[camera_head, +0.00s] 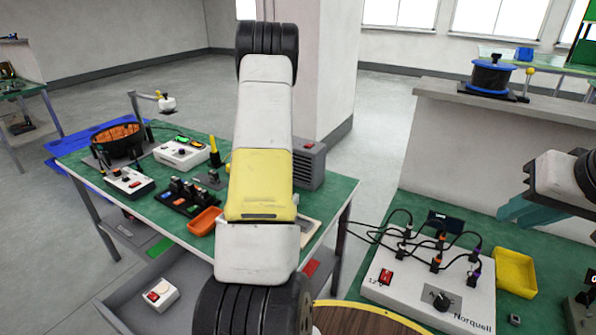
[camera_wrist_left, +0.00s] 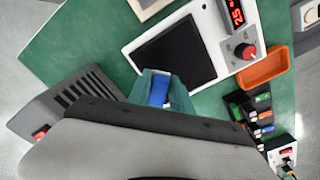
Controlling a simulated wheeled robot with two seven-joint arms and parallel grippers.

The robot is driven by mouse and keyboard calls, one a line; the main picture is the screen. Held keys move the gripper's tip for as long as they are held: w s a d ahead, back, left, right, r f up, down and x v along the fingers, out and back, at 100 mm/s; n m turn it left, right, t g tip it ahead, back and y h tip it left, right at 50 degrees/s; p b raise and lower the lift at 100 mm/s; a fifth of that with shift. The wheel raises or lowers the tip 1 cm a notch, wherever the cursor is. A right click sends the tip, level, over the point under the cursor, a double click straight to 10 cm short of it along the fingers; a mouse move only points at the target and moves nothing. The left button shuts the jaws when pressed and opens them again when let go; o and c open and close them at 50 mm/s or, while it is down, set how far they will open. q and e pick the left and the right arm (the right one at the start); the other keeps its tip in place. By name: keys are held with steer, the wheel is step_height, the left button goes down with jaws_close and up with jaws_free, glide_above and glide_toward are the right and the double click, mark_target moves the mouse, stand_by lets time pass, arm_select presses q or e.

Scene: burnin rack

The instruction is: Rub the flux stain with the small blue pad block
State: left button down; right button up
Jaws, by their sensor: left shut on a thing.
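In the left wrist view the small blue pad block (camera_wrist_left: 159,89) sits between the teal fingertips of my left gripper (camera_wrist_left: 157,84), which is shut on it. The block is beside the near edge of the black plate (camera_wrist_left: 175,58) of a white device; I cannot tell whether they touch. No flux stain can be made out on the visible surfaces. In the head view my left arm hides the left gripper and the block. My right gripper (camera_head: 533,211), with teal fingers, is at the right edge above the right bench; its opening is unclear.
The white device (camera_wrist_left: 210,32) has a red display and knob. An orange tray (camera_wrist_left: 265,68) and a grey vented box (camera_wrist_left: 68,106) stand near it on the green bench (camera_head: 330,195). The right bench holds a cabled white box (camera_head: 400,292) and a yellow tray (camera_head: 515,271).

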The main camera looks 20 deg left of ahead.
arm_select(q)
steer(key=shift+r, duration=1.5)
